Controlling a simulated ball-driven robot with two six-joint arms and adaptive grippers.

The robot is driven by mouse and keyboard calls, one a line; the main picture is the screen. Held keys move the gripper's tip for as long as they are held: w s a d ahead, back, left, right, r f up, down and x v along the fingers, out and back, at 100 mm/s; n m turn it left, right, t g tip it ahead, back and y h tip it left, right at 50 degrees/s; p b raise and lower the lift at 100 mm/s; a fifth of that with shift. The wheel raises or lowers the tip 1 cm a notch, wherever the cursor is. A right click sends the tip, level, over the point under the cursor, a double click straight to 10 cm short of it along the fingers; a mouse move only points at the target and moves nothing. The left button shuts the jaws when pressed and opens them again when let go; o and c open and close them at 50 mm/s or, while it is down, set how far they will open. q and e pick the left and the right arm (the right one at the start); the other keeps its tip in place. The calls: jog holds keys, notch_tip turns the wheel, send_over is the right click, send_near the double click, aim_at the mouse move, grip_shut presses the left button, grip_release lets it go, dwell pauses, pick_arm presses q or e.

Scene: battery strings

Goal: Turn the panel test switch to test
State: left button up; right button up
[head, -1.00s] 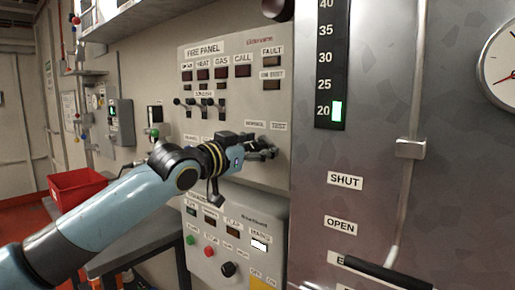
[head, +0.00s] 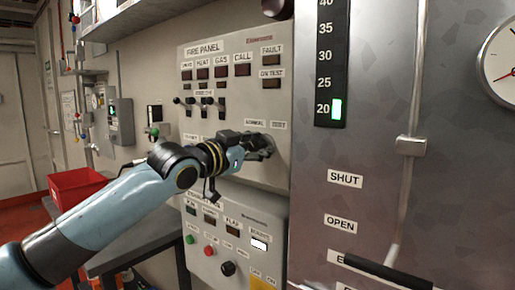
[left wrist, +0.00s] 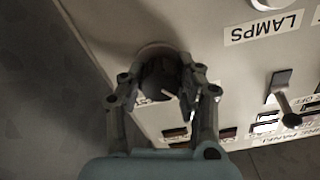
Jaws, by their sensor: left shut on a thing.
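The fire panel (head: 226,118) is a pale upright board with lamps and switches. Its NORMAL label (head: 255,122) and TEST label (head: 279,125) sit just above my left gripper (head: 264,150). In the left wrist view the panel test switch (left wrist: 158,80) is a dark round knob with a short pale pointer mark. The fingers of my left gripper (left wrist: 158,98) are shut on it from both sides. In the head view the gripper hides the knob, so I cannot tell which label it points to. The ON TEST lamp (head: 271,84) looks dark. My right gripper is not in view.
Several small toggle levers (head: 206,101) stick out left of the gripper. A lower panel (head: 240,225) with buttons is below. A metal cabinet (head: 380,170) with a vertical rod stands close on the right. A red bin (head: 75,187) is at the left.

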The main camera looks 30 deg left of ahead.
pick_arm(q)
jog(key=m+b, duration=0.1)
jog(key=m, duration=0.3)
jog(key=shift+f, duration=0.1)
jog(key=m+b, duration=0.1)
jog(key=m, duration=0.3)
jog(key=m+b, duration=0.1)
jog(key=m, duration=0.3)
jog(key=shift+f, duration=0.1)
jog(key=shift+m+b, duration=0.5)
jog(key=shift+m, duration=1.6)
jog(key=o, duration=1.2)
jog(key=shift+d, duration=0.1)
jog(key=shift+c, duration=0.2)
